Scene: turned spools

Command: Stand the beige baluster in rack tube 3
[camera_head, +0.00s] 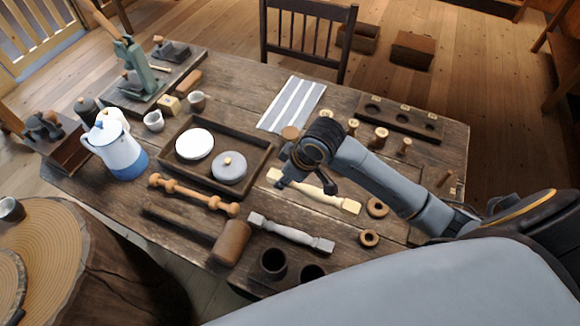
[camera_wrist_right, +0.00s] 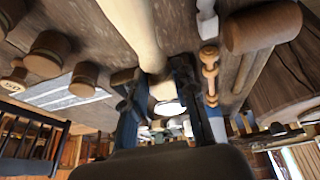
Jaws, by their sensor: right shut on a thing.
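The beige baluster (camera_head: 343,203) lies roughly level over the right half of the table; I cannot tell whether it touches the wood. My right gripper (camera_head: 306,181) is shut on it near its left part. In the right wrist view the baluster (camera_wrist_right: 136,26) runs up between the two fingers of the gripper (camera_wrist_right: 154,80). Two dark round tubes, one at the left (camera_head: 272,262) and one at the right (camera_head: 312,273), stand open at the near table edge. My own body hides what lies beyond them, and no tube number is readable. My left gripper is not in view.
Wooden rings (camera_head: 369,238) lie at right. A holed board (camera_head: 425,124) and several pegs are at back right.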

